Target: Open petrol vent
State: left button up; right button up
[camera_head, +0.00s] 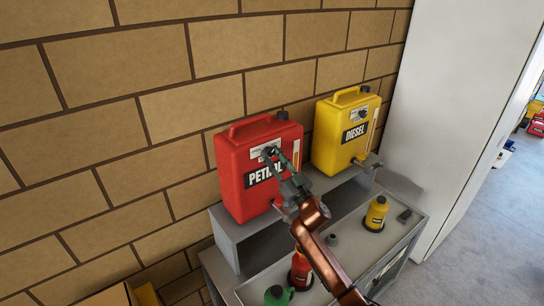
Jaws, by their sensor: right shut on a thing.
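The red petrol can (228,160), labelled PETROL, stands upright on the grey raised shelf (228,231) against the brick wall. Its dark vent knob (268,151) sits on the upper front face, on a small pale plate. My right gripper (273,157) reaches up from the lower right, its fingers shut at the vent knob. The fingers hide part of the knob and the end of the label, so I cannot tell how far the vent is turned. My left gripper is not in view.
A yellow diesel can (328,137) with its own knob stands right of the petrol can. On the bench below are a small yellow bottle (376,214), a red bottle (301,268) and a green item (276,295). A white panel (450,90) rises at the right.

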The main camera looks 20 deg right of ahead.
jog(key=c, duration=0.5)
jog(key=shift+d+n+y, duration=0.1)
jog(key=shift+n+y, duration=0.3)
jog(key=shift+n, duration=0.2)
jog(key=n+g+y, duration=0.1)
jog(key=n, duration=0.2)
jog(key=n+g+y, duration=0.1)
jog(key=n+y, duration=0.1)
jog(key=n, duration=0.1)
jog(key=shift+d+n, duration=0.15)
jog(key=shift+n, duration=0.25)
jog(key=n+g, duration=0.1)
jog(key=n, duration=0.1)
jog(key=n+g+y, duration=0.1)
jog(key=n, duration=0.2)
jog(key=shift+w+r+p, duration=0.1)
jog(key=shift+r+p, duration=0.05)
jog(key=shift+p, duration=0.25)
jog(key=n+g+p, duration=0.1)
jog(key=n+g, duration=0.1)
jog(key=n, duration=0.3)
jog(key=shift+d+r, duration=0.1)
jog(key=n+g+p, duration=0.1)
jog(key=n, duration=0.3)
jog(key=shift+g, duration=0.3)
jog(key=shift+n+p, duration=0.3)
jog(key=o, duration=1.1)
